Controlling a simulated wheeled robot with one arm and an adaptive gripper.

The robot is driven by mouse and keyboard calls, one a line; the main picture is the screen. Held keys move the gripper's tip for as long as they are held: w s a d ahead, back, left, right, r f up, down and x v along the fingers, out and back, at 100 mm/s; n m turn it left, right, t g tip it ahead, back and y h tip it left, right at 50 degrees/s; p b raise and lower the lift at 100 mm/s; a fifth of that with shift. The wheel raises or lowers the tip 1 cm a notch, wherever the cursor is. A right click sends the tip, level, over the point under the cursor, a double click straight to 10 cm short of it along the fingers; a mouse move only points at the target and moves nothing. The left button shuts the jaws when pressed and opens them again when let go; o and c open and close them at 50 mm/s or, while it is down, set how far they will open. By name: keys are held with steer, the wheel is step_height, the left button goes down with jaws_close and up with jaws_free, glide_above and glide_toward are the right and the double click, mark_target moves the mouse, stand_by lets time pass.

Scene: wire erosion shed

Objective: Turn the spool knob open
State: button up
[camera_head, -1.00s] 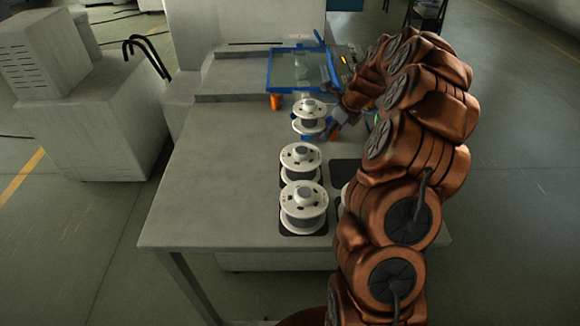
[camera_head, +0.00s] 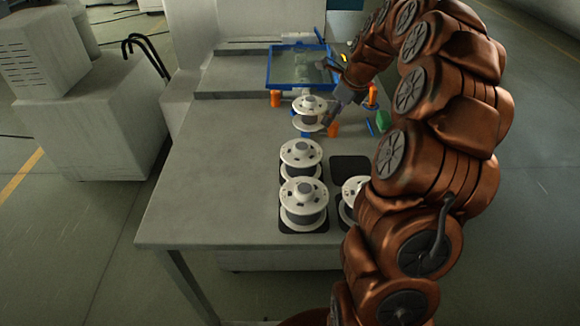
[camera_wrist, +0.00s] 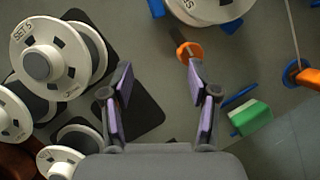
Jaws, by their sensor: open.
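A white spool (camera_head: 309,112) sits on a blue holder (camera_head: 303,133) in the middle of the table; its lower edge also shows at the top of the wrist view (camera_wrist: 208,12). An orange knob (camera_wrist: 187,50) juts out beside this spool and also shows in the head view (camera_head: 333,130). I cannot tell from its shape which way it is turned. My gripper (camera_wrist: 159,78) is open and empty, its two purple-padded fingers apart. The knob lies just beyond the right fingertip in the wrist view, seemingly untouched.
White spools (camera_head: 301,160) (camera_head: 303,203) (camera_head: 352,192) stand on dark pads near the front. One pad (camera_head: 350,168) is empty. A blue-framed panel (camera_head: 298,68) with orange feet stands behind. A green-and-white block (camera_wrist: 250,117) lies to the right. The table's left side is clear.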

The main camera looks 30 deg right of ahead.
mark_target(334, 124)
steer(key=s+a+n, duration=0.1)
steer(key=a+n, duration=0.1)
steer(key=a, duration=0.1)
steer(key=s+a+r+n, duration=0.1)
steer(key=s+a+n, duration=0.1)
steer(key=a, duration=0.2)
steer(key=s+a+r+n+g, duration=0.1)
steer(key=s+a+n, duration=0.1)
steer(key=a+n, duration=0.1)
steer(key=shift+a, duration=0.6)
steer(key=s+a+n+g, duration=0.1)
steer(key=s+a+n, duration=0.7)
steer(key=s+a, duration=0.1)
steer(key=shift+r+g, duration=0.1)
steer(key=shift+g, duration=0.3)
steer(key=shift+s+a+n, duration=0.4)
steer(key=shift+s+n, duration=0.2)
steer(key=shift+s, duration=0.1)
steer(key=shift+c, duration=0.2)
